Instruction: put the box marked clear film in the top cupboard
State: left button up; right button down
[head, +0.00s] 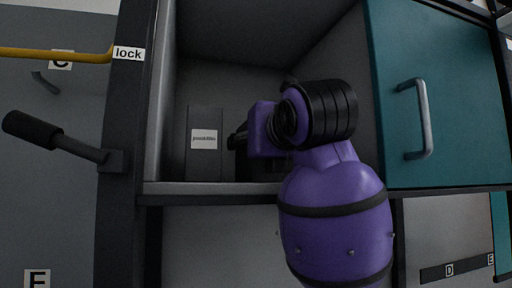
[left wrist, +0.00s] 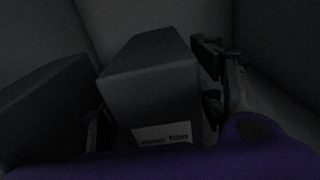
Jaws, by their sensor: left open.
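In the left wrist view a dark box (left wrist: 155,85) with a white label stands between the fingers of my left gripper (left wrist: 155,105). The label has two words, too blurred to read surely, so I cannot confirm that it is the clear film box. The jaws are open around the box; I cannot tell whether either finger touches it. In the head view my left gripper (head: 240,141) is inside the open top cupboard (head: 235,95), largely hidden by my purple wrist. A dark shape under it is mostly hidden. My right gripper is not in view.
A dark grey box (head: 204,165) with a small unreadable label stands upright at the cupboard's left side. Another dark box (left wrist: 40,105) shows left in the wrist view. A teal door (head: 440,95) is on the right. A black lever (head: 55,138) juts out at left.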

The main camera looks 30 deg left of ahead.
pick_arm(q)
jog(key=v, duration=1.1)
jog(key=shift+s+d+b, duration=0.25)
jog(key=shift+d+b, duration=0.1)
dwell(0.7)
